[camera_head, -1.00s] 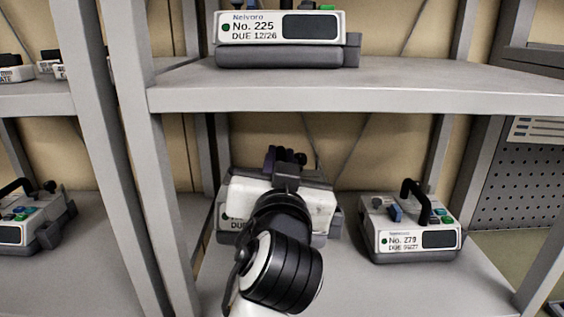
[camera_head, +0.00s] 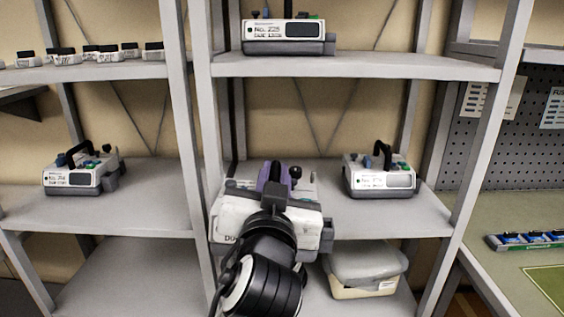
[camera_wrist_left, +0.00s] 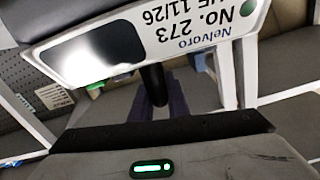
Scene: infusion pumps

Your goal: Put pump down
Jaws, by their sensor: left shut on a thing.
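My left gripper (camera_head: 275,182) is shut on a white and grey pump (camera_head: 232,214) and holds it in front of the middle shelf (camera_head: 350,224). My wrist and arm cover much of this pump in the head view. In the left wrist view the held pump's label (camera_wrist_left: 190,38) appears upside down and reads Nelvoro No. 273, DUE 11/26. Its black handle (camera_wrist_left: 153,85) shows by the gripper. I cannot tell whether the pump touches the shelf. My right gripper is not in view.
Another pump (camera_head: 380,178) stands on the right of the middle shelf, one (camera_head: 290,36) on the shelf above and one (camera_head: 82,172) on the left rack. A lidded bin (camera_head: 365,270) sits below. At right is a green-grey table (camera_head: 505,215) with a blue-filled tray (camera_head: 528,241).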

